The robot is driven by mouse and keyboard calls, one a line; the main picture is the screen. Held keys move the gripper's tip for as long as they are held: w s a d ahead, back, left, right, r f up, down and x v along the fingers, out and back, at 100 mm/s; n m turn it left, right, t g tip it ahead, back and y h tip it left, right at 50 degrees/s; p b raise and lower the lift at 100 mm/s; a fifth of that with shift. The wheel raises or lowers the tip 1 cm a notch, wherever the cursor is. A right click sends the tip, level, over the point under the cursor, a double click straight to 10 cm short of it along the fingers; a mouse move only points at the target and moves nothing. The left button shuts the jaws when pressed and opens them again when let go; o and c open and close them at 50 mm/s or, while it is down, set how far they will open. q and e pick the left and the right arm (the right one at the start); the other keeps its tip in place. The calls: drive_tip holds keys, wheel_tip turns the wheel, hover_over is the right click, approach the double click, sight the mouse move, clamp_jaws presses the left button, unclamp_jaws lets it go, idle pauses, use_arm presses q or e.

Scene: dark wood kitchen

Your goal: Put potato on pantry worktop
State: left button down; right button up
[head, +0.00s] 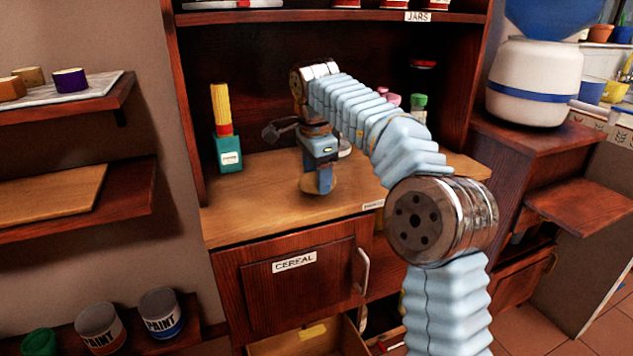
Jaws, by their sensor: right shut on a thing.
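The pantry worktop (250,212) is a light wood surface in the middle of the head view, inside a dark wood cabinet. My right gripper (321,188) points down over the worktop and is shut on the potato (307,184). The potato is a small brown lump, partly hidden behind the gripper's blue finger. It is at or just above the worktop surface; I cannot tell whether it touches. My right arm comes in from the lower right and covers part of the worktop's right side. My left gripper is not in view.
A teal box (229,153) with yellow pasta stands at the worktop's left. A green-capped jar (418,107) stands at the back right. Below is the cereal door (290,285) and an open drawer (305,340). The worktop's front left is clear.

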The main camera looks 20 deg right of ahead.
sight(315, 181)
wheel_tip(315, 181, down, 2)
drive_tip(key=shift+s+a, duration=0.1)
drive_tip(key=o, duration=1.2)
drive_tip(key=shift+f, duration=0.1)
drive_tip(key=shift+c, duration=0.2)
drive_tip(key=r, duration=0.3)
drive_tip(key=s+r, duration=0.1)
drive_tip(key=r, duration=0.2)
drive_tip(key=a+r, duration=0.1)
drive_tip(key=r, duration=0.3)
drive_tip(key=shift+s, duration=0.2)
drive_tip(key=shift+d+r, duration=0.2)
drive_tip(key=shift+r, duration=0.05)
drive_tip(key=shift+s+a+r, duration=0.15)
drive_tip(key=shift+r, duration=0.2)
drive_tip(key=shift+s+a+r, duration=0.15)
drive_tip(key=shift+r, duration=0.2)
